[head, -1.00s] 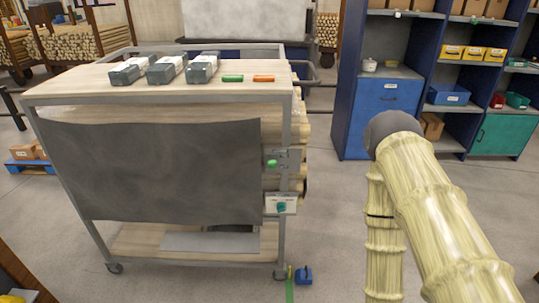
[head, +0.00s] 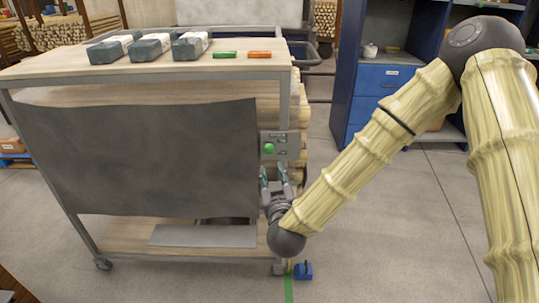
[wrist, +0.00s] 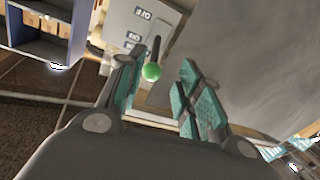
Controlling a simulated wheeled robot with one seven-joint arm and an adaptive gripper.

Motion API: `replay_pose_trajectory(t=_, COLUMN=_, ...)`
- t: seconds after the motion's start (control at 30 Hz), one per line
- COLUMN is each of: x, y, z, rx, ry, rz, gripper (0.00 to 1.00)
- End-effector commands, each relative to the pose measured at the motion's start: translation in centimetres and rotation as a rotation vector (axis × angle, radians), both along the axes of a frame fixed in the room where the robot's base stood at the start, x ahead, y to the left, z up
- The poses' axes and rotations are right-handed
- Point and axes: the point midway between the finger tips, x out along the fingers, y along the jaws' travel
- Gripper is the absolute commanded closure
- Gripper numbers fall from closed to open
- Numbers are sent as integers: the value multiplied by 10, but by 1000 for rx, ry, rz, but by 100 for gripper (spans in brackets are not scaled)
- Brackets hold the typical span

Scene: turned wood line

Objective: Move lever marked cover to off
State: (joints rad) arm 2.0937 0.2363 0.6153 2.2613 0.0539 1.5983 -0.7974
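A lever with a green ball knob (head: 269,148) sits on a grey plate (head: 294,142) on the cart's right front post. In the wrist view, the knob (wrist: 151,72) hangs at the lower end of a dark stem, in front of the plate (wrist: 128,22). Small labels on the plate appear turned over; I cannot read "cover" on any. My gripper (head: 274,172) is open and empty just below the lever, pointing up at it. In the wrist view, the knob shows beyond and between the teal-padded fingers (wrist: 160,82), apparently not touched.
A dark sheet (head: 135,155) covers the cart front left of the lever. The wooden cart top (head: 60,70) bears several grey-white packs and two small green and orange pieces. A blue object (head: 303,271) stands on the floor by the cart's foot. A blue cabinet (head: 372,80) stands behind.

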Motion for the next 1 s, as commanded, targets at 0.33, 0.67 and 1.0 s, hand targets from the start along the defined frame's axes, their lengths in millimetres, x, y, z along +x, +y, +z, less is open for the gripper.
replay_pose_trajectory(t=0.33, x=31, y=1, z=19, rx=-1, ry=-47, rz=-23, gripper=65)
replay_pose_trajectory(t=0.67, x=83, y=7, z=19, rx=-2, ry=-46, rz=-22, gripper=65)
replay_pose_trajectory(t=1.0, x=111, y=10, z=18, rx=-3, ry=-45, rz=-20, gripper=65)
